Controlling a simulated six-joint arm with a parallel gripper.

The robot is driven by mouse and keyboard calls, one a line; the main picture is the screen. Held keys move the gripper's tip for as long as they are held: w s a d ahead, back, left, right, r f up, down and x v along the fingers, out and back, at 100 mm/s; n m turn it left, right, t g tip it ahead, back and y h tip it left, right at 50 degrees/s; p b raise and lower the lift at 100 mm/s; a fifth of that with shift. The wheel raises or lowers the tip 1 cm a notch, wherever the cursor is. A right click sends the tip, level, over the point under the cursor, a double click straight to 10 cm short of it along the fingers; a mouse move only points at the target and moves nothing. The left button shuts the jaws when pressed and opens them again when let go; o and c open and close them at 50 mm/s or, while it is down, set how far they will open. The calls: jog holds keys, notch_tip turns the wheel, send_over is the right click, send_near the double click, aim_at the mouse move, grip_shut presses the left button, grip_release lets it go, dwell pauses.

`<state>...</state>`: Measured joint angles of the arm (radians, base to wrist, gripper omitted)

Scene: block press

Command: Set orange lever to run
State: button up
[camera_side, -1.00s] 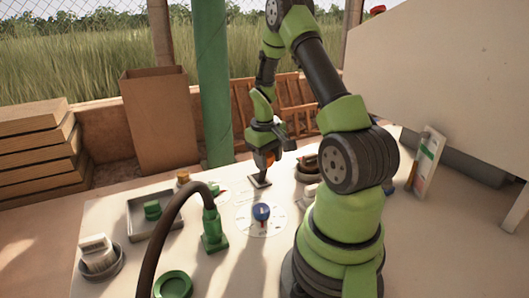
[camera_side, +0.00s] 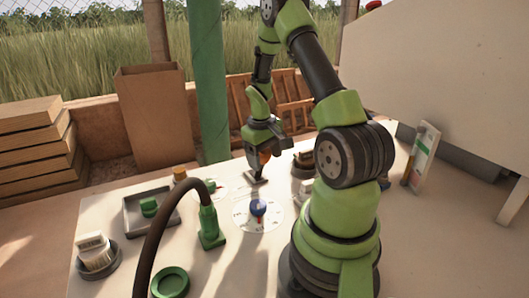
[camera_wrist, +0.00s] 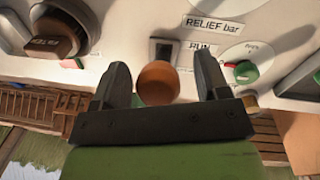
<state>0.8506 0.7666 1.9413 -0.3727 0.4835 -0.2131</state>
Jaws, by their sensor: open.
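The orange lever has a rounded orange knob (camera_wrist: 158,84) that shows between my fingers in the wrist view. Its slotted base plate (camera_wrist: 163,50) lies just beyond, beside a RUN label (camera_wrist: 200,46). My gripper (camera_wrist: 162,62) is open, with one dark finger on each side of the knob and a gap visible at both sides. In the side view my gripper (camera_side: 261,146) points down over the lever (camera_side: 265,157) and its plate (camera_side: 256,180). The fingers partly hide the lever there, and its exact setting cannot be read.
A blue-topped dial (camera_side: 258,208), a green hose fitting (camera_side: 210,229) and a grey tray (camera_side: 133,222) stand nearer on the panel.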

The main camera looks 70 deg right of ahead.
jog(key=r, duration=0.6)
jog(key=a+r, duration=0.1)
jog(key=r, duration=0.2)
jog(key=shift+w+r, duration=0.25)
jog(key=shift+r, duration=0.15)
jog(key=w+a+r+t, duration=0.2)
jog(key=a+r+t, duration=0.2)
jog(key=a+r, duration=0.65)
jog(key=s+a+r+n+t+y, duration=0.1)
jog(key=s+a+t, duration=0.1)
jog(key=a, duration=0.5)
jog(key=s+a+r+n+t+y, duration=0.1)
jog(key=s+a+y, duration=0.1)
jog(key=s+a, duration=0.3)
jog(key=a, duration=0.3)
jog(key=shift+s+a+r+t, duration=0.15)
jog(key=shift+a+r+t, duration=0.15)
jog(key=shift+r+t, duration=0.1)
